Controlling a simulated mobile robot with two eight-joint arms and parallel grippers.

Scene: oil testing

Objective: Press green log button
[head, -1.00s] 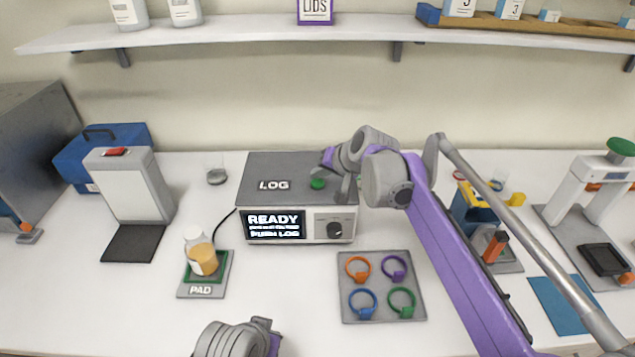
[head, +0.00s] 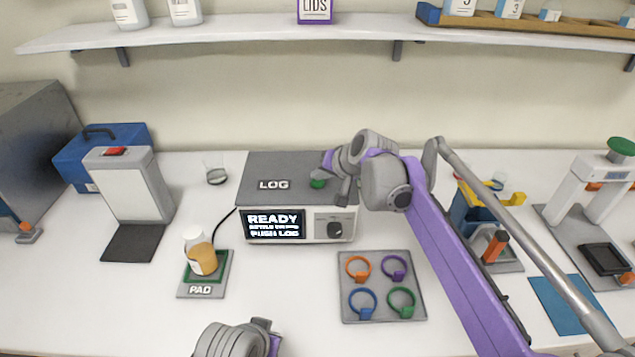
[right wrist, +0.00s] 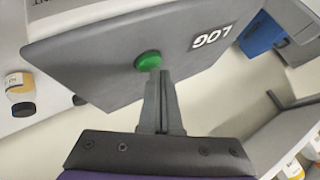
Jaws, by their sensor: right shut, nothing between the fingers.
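The green log button (head: 317,183) sits on the grey top of the log box (head: 262,169), right of the LOG label. The box's front screen (head: 274,224) reads READY and PUSH LOG. My right gripper (head: 330,174) is shut and empty, with its fingertips at the button. In the right wrist view the shut fingers (right wrist: 157,84) overlap the near edge of the green button (right wrist: 148,60); I cannot tell whether they touch it. My left arm (head: 237,340) shows at the bottom edge, and its fingers are not visible.
A bottle of amber liquid (head: 201,256) stands on the pad (head: 190,290) left of the box. A board of coloured rings (head: 380,311) lies in front. A small glass (head: 216,175) stands left of the box. A shelf (head: 270,34) runs above.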

